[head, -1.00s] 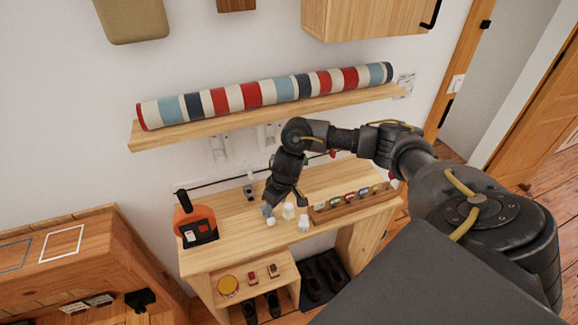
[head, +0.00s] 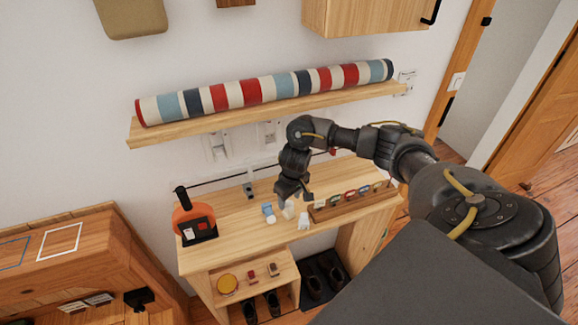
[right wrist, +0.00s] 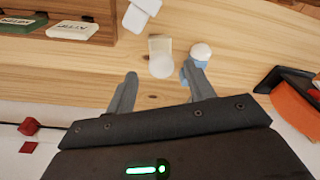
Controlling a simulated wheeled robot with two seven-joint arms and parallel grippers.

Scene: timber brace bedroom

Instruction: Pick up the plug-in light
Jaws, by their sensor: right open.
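Three small pale devices stand in a row on the wooden table (head: 235,238); which one is the plug-in light I cannot tell for sure. One is blue and white (head: 268,212), one cream with a round white front (head: 288,211), one white (head: 303,222). My right gripper (head: 291,194) is above the row. In the right wrist view, the open, empty fingers (right wrist: 159,74) point at the cream device (right wrist: 160,58), which shows between and just beyond the tips. The right fingertip overlaps the blue and white device (right wrist: 200,54); contact is unclear. My left gripper is out of view.
A wooden rack of labelled coloured pieces (head: 350,202) stands right of the devices. An orange and black device (head: 194,218) stands at the left. A shelf (head: 165,134) with a striped roll (head: 265,92) overhangs behind. The table's left front is clear.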

